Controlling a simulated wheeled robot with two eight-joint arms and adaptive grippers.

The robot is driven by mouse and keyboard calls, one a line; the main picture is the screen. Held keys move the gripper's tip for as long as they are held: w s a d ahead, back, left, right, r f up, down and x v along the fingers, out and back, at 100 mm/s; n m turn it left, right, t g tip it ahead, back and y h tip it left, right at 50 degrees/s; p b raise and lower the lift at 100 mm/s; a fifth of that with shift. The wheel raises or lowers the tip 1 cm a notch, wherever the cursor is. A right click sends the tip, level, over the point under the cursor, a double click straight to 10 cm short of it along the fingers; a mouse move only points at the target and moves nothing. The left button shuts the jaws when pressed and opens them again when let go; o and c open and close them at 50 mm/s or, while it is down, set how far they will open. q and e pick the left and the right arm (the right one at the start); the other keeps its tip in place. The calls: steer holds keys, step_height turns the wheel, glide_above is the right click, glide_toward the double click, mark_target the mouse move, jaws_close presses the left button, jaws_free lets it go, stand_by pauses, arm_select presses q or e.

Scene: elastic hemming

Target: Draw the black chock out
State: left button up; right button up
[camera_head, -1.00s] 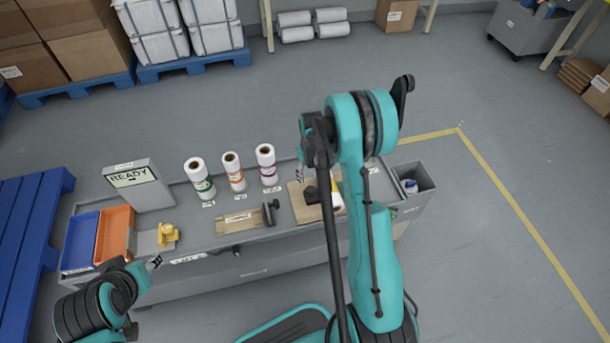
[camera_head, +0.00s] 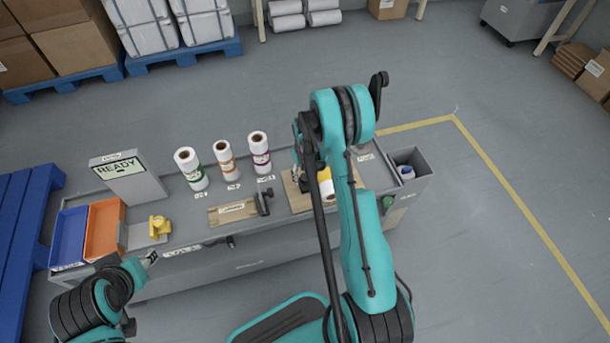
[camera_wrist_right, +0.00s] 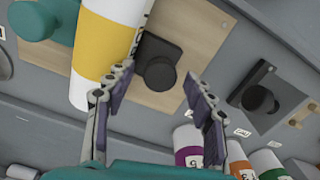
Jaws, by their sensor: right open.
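The black chock (camera_wrist_right: 158,62) has a round knob and sits on a wooden board (camera_wrist_right: 205,35), against the side of a white roll with a yellow band (camera_wrist_right: 93,50). In the head view the roll (camera_head: 325,183) shows partly behind my right arm, and the chock is largely hidden there. My right gripper (camera_wrist_right: 160,78) is open, its fingers spread to either side of the knob with nothing held. One finger is close to the roll; contact cannot be told. My left gripper (camera_head: 150,258) is near the bench's front left edge, apart from the chock; its jaws are too small to read.
A second black block with a knob (camera_wrist_right: 265,98) stands on another wooden board (camera_head: 228,214). Several upright rolls (camera_head: 225,160) line the back. A yellow piece (camera_head: 159,225), orange tray (camera_head: 104,228) and blue tray (camera_head: 68,238) are left. A grey bin (camera_head: 412,165) is right.

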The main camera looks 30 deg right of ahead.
jaws_close()
steer(key=shift+w+a, duration=0.25)
steer(key=shift+a, duration=0.85)
steer(key=shift+w+a, duration=0.25)
steer(key=shift+a, duration=0.85)
jaws_free()
steer(key=shift+a, duration=0.1)
step_height(320, 180, up, 12)
